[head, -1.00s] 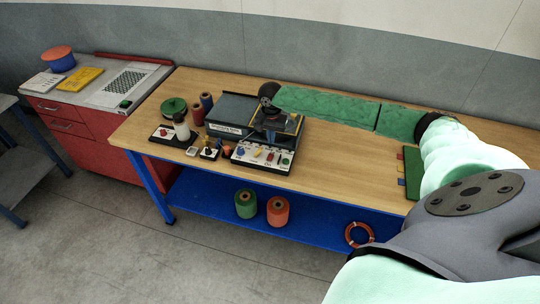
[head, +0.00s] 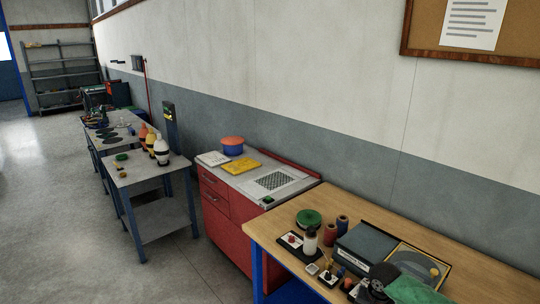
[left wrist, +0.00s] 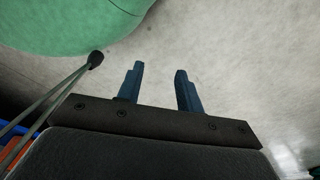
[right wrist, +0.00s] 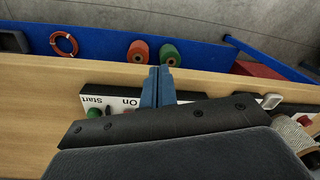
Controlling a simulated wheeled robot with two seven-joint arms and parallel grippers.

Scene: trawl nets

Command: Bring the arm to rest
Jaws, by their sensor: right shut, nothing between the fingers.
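My right gripper (right wrist: 159,72) is shut and empty in the right wrist view, its fingertips together. It is above the wooden bench (right wrist: 40,125), over a white panel (right wrist: 95,98) lettered "Start" and "On". In the head view only my right arm's green sleeve and dark wrist joint show at the lower right; the fingers cannot be made out. My left gripper (left wrist: 160,70) is open and empty in the left wrist view, fingers apart over bare grey floor. It is out of the head view.
Spools (right wrist: 138,51) and a ring (right wrist: 64,44) lie on the blue lower shelf.

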